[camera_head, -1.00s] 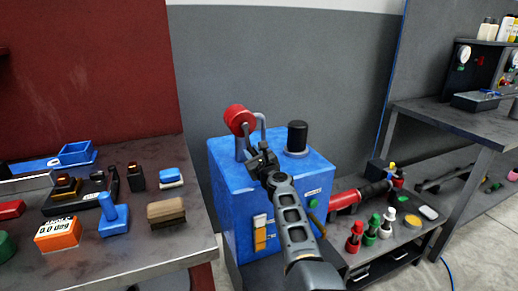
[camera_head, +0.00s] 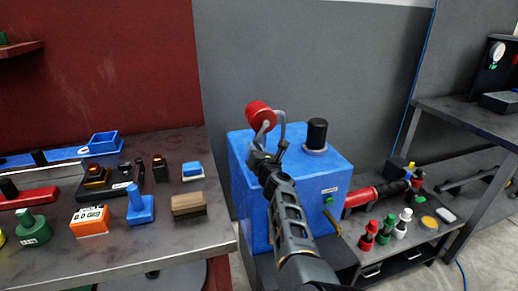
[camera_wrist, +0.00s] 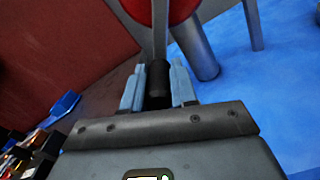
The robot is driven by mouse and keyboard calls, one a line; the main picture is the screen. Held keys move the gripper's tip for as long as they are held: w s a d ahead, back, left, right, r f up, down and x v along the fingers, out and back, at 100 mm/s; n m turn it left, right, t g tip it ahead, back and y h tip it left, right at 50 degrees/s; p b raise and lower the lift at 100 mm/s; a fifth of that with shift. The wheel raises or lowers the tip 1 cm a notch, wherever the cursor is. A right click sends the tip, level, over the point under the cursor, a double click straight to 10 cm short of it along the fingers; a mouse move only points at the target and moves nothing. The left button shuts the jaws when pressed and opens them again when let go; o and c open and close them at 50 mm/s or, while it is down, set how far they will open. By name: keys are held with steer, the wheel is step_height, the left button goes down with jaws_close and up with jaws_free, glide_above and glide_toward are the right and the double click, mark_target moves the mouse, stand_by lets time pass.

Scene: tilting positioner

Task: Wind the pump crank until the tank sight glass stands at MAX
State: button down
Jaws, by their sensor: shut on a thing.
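The blue tank (camera_head: 245,195) stands in the middle of the head view. On its top is the pump crank with a round red hub (camera_head: 261,114) on grey supports; the hub's lower edge also shows in the wrist view (camera_wrist: 168,12). My gripper (camera_head: 260,160) is just below the hub in the head view. In the wrist view its two fingers (camera_wrist: 158,80) stand on either side of the crank's black handle (camera_wrist: 158,92), and it is shut on it. The tank's sight glass does not show now; my arm crosses the tank front, so its level cannot be read.
A black cap (camera_head: 317,133) sits on the tank top, right of the crank. A cluttered workbench (camera_head: 130,262) is at the left. A low cart (camera_head: 395,255) with a red cylinder (camera_head: 362,196) and bottles stands at the right.

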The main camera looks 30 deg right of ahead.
steer(key=shift+a+r, duration=0.1)
steer(key=shift+a, duration=0.1)
stand_by(0.3)
steer(key=c, duration=0.9)
jaws_free()
steer(key=shift+p+v, duration=1.75)
steer(key=shift+v, duration=2.1)
